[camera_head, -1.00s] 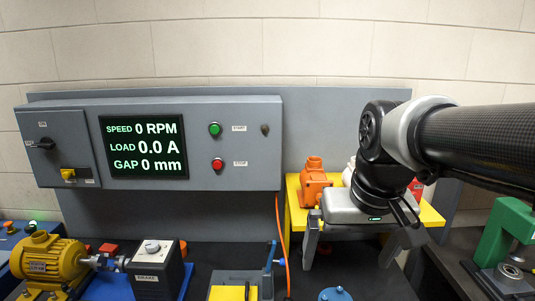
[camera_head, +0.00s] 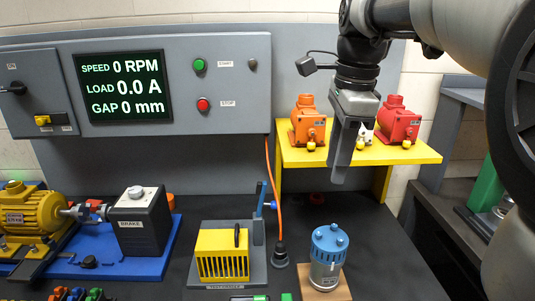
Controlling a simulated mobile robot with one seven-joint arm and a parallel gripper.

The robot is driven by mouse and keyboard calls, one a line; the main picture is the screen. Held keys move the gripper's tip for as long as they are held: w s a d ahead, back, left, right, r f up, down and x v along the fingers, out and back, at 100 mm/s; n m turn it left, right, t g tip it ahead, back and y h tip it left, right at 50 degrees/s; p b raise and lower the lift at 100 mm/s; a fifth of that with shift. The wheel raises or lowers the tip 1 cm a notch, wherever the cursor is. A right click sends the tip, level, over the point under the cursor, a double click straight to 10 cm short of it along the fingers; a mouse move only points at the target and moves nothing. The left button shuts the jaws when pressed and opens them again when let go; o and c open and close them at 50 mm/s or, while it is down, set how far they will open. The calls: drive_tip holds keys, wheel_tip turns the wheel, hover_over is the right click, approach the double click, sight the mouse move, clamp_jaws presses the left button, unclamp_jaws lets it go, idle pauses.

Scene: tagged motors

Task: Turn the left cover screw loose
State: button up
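A small upright motor with a blue cover (camera_head: 328,243) and a grey metal body stands on a wooden base (camera_head: 323,285) at the lower middle. Small raised parts show on its cover; I cannot tell which one is the left cover screw. My gripper (camera_head: 339,178) hangs with its fingers pointing down, above the motor in the picture and in front of the yellow shelf, apart from both. I see it side-on, one finger covering the other, so its opening is hidden. Nothing shows held at its tips.
An orange motor (camera_head: 308,127) and a red motor (camera_head: 398,123) stand on the yellow shelf (camera_head: 405,154), with a white one partly hidden between. A yellow slotted box (camera_head: 222,262) and an orange cable (camera_head: 274,200) lie left of the blue-covered motor. Black bench on its right is clear.

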drive_tip(key=w+f+m+g+b, duration=0.1)
drive_tip(key=w+f+m, duration=0.1)
drive_tip(key=w+m, duration=0.2)
drive_tip(key=b, duration=0.4)
approach(319, 234)
drive_tip(key=shift+m+h, duration=0.3)
drive_tip(key=f, duration=0.7)
drive_tip(key=shift+a+f, duration=0.2)
drive_tip(key=shift+f, duration=0.05)
drive_tip(key=shift+c, duration=0.5)
